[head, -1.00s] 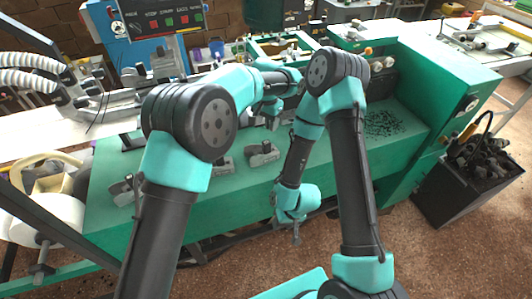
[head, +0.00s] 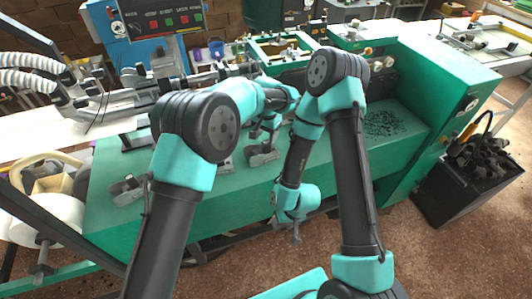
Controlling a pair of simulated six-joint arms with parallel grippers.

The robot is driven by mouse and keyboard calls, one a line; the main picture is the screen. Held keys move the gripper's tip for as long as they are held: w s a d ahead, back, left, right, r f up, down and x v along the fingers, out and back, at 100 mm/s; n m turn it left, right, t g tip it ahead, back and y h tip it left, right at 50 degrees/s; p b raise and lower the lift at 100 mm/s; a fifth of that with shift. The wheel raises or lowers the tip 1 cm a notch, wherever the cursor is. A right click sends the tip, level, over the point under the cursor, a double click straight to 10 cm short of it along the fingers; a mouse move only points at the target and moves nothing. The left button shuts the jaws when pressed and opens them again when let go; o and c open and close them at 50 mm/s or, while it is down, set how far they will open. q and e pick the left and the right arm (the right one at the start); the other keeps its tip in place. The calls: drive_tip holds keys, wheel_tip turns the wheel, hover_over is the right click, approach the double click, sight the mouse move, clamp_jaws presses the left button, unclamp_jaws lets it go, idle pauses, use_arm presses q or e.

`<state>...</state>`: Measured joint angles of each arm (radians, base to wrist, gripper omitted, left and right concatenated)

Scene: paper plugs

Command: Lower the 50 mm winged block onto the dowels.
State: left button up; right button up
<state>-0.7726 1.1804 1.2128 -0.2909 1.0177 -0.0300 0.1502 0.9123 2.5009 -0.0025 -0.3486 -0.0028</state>
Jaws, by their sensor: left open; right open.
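Several small grey blocks lie on the green bench top. One grey block (head: 262,157) sits in the middle, just below my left gripper (head: 266,139). That gripper is open and points down; whether its fingers touch the block cannot be told. Another grey block (head: 126,190) lies at the left of the bench. A third is mostly hidden behind my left arm. Which is the 50 mm winged block is too small to tell, and I cannot make out the dowels. My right gripper (head: 296,238) is open and empty, hanging down before the bench's front edge.
The green bench top (head: 322,160) is bare to the right of the middle block. Dark scraps (head: 385,124) lie farther right, beside a green machine housing (head: 440,75). A black bin (head: 468,178) stands on the floor at right. Machine rails run along the back.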

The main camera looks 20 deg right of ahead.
sight(266, 142)
use_arm(q)
drive_tip(key=shift+f, duration=0.1)
idle(0.3)
drive_tip(key=shift+f, duration=1.95)
drive_tip(key=c, duration=0.8)
drive_tip(key=shift+r, duration=0.15)
drive_tip(key=shift+r, duration=2.4)
